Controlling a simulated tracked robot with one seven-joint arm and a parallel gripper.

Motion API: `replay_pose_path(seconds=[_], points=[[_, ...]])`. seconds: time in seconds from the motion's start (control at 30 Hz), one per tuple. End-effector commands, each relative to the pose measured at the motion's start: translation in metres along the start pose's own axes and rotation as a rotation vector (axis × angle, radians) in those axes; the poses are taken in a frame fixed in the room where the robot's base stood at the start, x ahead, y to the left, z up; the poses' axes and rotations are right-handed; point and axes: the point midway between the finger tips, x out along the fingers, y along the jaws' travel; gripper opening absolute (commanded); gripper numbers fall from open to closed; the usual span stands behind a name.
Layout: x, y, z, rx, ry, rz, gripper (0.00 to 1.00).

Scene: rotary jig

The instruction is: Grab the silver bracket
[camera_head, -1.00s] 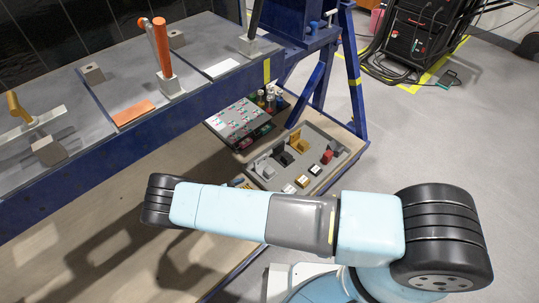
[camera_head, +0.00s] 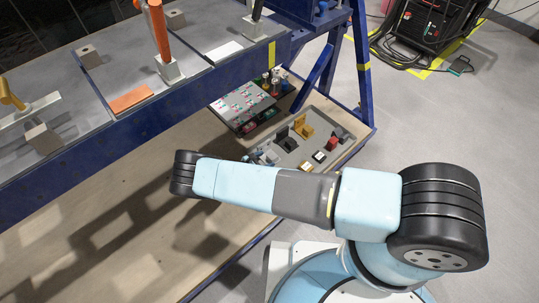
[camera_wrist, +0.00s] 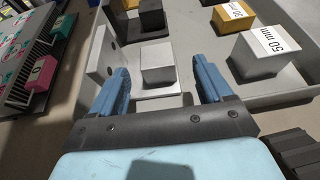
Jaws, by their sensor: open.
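The silver bracket (camera_wrist: 157,62) is a pale grey block standing on a flat base plate, in the wrist view's upper middle. My gripper (camera_wrist: 160,70) is open, with one blue finger to the left of the bracket and one to the right. Gaps show between the fingers and the block; I cannot tell how far above it the fingertips are. In the head view the bracket (camera_head: 268,154) is small and partly hidden at my arm's upper edge. My gripper is hidden behind my arm there.
The grey parts tray (camera_head: 343,149) also holds yellow, black and red pieces. A black bracket (camera_wrist: 152,18) stands just beyond the silver one. A board with coloured pieces (camera_head: 240,105) lies beside the tray.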

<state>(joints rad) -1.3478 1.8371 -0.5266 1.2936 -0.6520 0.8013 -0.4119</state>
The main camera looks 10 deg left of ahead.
Motion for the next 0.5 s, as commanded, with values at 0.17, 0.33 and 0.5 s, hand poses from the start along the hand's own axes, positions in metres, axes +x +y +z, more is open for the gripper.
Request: replay_pose_path(seconds=[0.17, 0.33, 0.5], points=[[0.015, 0.001, -0.005, -0.002, -0.001, 0.0, 0.79], [0.038, 0.004, -0.009, -0.001, -0.001, 0.002, 0.79], [0.049, 0.004, -0.009, -0.002, 0.0, 0.003, 0.79]])
